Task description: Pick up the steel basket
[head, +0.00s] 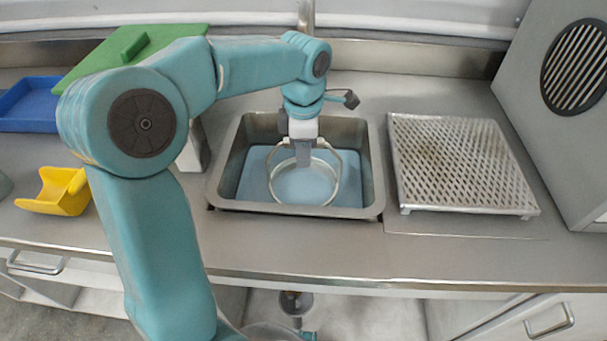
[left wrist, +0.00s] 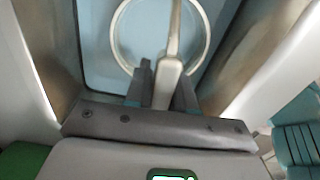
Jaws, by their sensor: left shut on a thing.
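The steel basket (head: 303,204) is in the sink (head: 376,190), with its round rim over the light blue surface inside. Its handle arches up to my left gripper (head: 303,160), which reaches down from above. In the left wrist view, the dark fingers of my left gripper (left wrist: 163,88) are closed on the pale handle bar (left wrist: 173,40). The round rim of the basket (left wrist: 117,45) shows beyond them. Whether the basket touches the sink bottom I cannot tell. My right gripper is not in view.
A perforated metal rack (head: 460,160) stands right of the sink, beside a grey vented housing (head: 550,110). At the left are a yellow scoop-like holder (head: 58,192), a blue tray (head: 28,105) and a green lid (head: 135,50). The counter in front of the sink is clear.

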